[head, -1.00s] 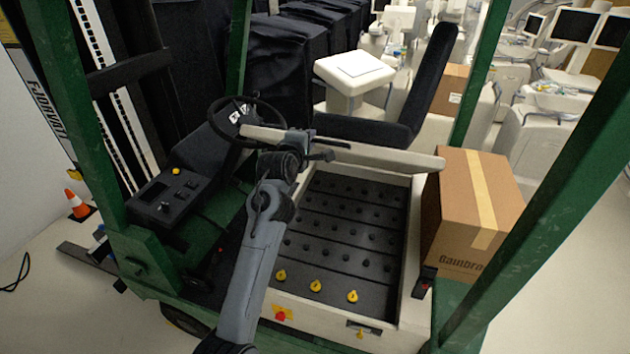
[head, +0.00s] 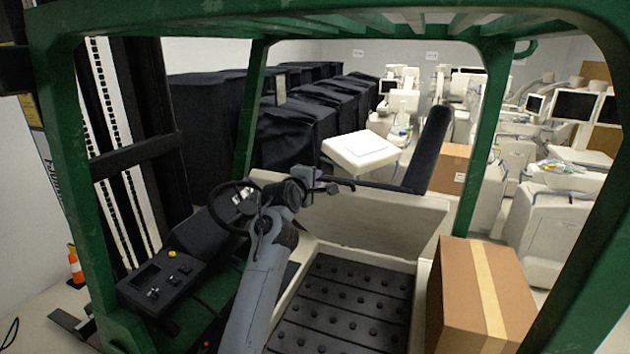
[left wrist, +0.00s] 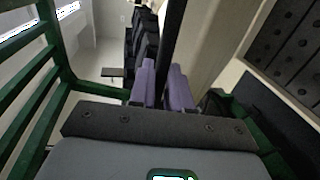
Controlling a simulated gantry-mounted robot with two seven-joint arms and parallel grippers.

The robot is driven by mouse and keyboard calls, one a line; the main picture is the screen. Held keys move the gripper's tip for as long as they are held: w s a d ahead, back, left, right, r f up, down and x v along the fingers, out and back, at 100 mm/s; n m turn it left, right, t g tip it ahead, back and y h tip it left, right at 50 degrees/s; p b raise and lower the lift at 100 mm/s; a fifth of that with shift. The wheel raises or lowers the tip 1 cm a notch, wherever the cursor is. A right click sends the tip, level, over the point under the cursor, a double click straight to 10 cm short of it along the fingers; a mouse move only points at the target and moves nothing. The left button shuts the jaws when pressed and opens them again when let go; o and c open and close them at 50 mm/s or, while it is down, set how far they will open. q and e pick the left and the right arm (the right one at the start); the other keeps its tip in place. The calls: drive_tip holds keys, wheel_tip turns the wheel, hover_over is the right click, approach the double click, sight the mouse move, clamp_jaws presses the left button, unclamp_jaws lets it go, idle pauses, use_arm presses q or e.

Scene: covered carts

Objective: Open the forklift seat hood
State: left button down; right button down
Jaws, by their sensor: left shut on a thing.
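The forklift's seat hood (head: 375,222) is a beige panel with a black seat (head: 430,150) on it. It stands tilted up, its pale inner face toward me, above the open bay with the black studded battery (head: 345,305). My left gripper (head: 328,187) is at the hood's upper edge, toward its left end. In the left wrist view, the two purple fingers (left wrist: 164,88) are shut on a dark strip along the edge of the pale hood (left wrist: 210,50). The exact contact is partly hidden. My right gripper is not in view.
The steering wheel (head: 232,208) and black control console (head: 160,280) are left of my arm. Green frame posts (head: 485,130) and the roof surround the cab. A cardboard box (head: 480,300) stands right of the bay.

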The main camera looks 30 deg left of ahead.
use_arm(q)
drive_tip(key=shift+f, duration=0.75)
drive_tip(key=c, duration=1.2)
unclamp_jaws()
drive_tip(key=shift+c, duration=0.2)
drive_tip(key=shift+r, duration=0.1)
drive_tip(key=a+r+b+v, duration=0.1)
drive_tip(key=b+v, duration=0.3)
drive_tip(key=v, duration=0.7)
drive_tip(key=shift+d+b, duration=0.35)
drive_tip(key=shift+d, duration=0.1)
drive_tip(key=shift+w, duration=0.1)
